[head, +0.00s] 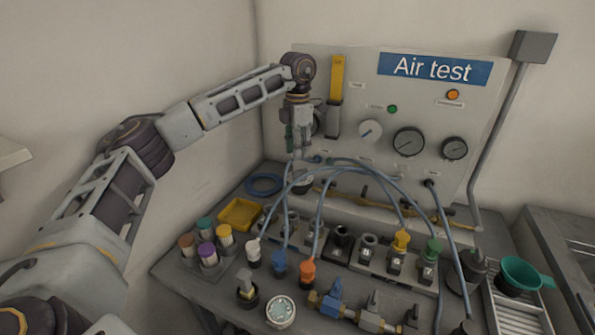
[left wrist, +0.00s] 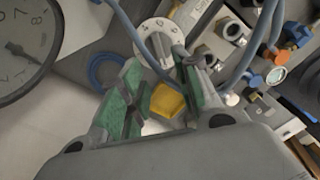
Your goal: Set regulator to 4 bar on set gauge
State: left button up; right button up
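My left gripper (head: 298,150) points down in front of the left side of the panel. In the left wrist view its green-padded fingers (left wrist: 156,68) are apart, with nothing seen held between them. A round white dial knob with markings (left wrist: 158,32) lies just beyond the fingertips; I take it for the regulator. It shows partly below the gripper in the head view (head: 302,186). A gauge (head: 318,122) is half hidden behind the gripper. A large gauge, cut off at the left, shows in the left wrist view (left wrist: 22,50); its pressure is unclear. My right gripper is out of view.
The "Air test" panel (head: 350,70) carries a white dial (head: 370,131) and two dark-rimmed gauges (head: 408,142). Blue hoses (head: 345,172) arch close to the gripper. A yellow tray (head: 240,214), a blue ring (head: 265,184) and several coloured connectors crowd the bench.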

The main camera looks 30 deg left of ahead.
aim_at(300, 173)
pick_arm(q)
notch_tip(300, 173, down, 6)
jog(key=shift+f+b, duration=0.25)
jog(key=shift+b, duration=0.15)
jog(key=shift+f, duration=0.6)
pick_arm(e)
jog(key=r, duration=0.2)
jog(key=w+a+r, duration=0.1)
pick_arm(q)
grip_shut()
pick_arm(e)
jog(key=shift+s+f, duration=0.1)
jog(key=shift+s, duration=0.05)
